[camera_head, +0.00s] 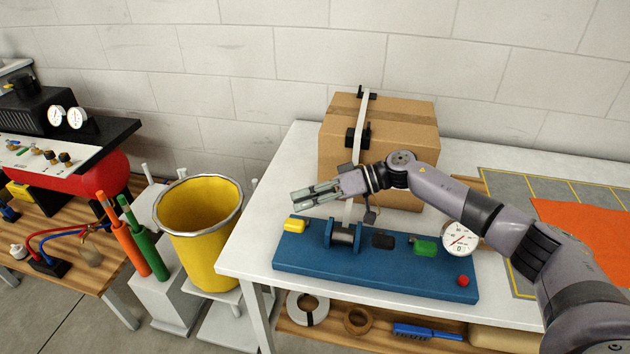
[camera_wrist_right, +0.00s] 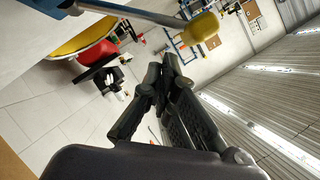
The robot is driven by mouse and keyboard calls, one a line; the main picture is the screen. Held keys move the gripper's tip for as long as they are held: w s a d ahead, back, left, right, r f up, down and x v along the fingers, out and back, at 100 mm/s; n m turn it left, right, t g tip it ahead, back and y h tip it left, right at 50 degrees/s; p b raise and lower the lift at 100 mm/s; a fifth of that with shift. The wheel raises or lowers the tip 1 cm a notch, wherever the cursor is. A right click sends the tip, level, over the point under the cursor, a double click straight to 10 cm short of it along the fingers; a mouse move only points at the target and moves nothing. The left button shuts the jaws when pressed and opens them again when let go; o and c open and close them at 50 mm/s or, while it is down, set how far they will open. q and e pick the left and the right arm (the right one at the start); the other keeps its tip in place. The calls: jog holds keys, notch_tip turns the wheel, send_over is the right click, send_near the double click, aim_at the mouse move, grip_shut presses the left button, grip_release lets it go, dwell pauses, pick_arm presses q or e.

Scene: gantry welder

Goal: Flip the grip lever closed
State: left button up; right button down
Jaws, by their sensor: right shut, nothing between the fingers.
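A blue strapping tool base (camera_head: 370,258) lies on the white table. It carries a yellow lever grip (camera_head: 295,224) at its left, a black grip (camera_head: 383,240), a green grip (camera_head: 425,246), a round gauge (camera_head: 460,238) and a red knob (camera_head: 463,281). I cannot tell which is the grip lever. In the right wrist view a yellow tip (camera_wrist_right: 204,26) shows on a metal rod beside the fingers. My right gripper (camera_head: 300,197) is shut and empty, above the left end of the base, apart from the yellow grip in the picture. My left gripper is not in view.
A cardboard box (camera_head: 410,118) with a pale strap (camera_head: 361,120) stands behind the base, close to my right arm. A yellow bin (camera_head: 200,250) stands left of the table. An orange sheet (camera_head: 585,235) lies at right.

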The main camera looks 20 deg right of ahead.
jog(key=shift+s+a+f, duration=0.15)
jog(key=shift+s+f, duration=0.35)
jog(key=shift+s, duration=0.1)
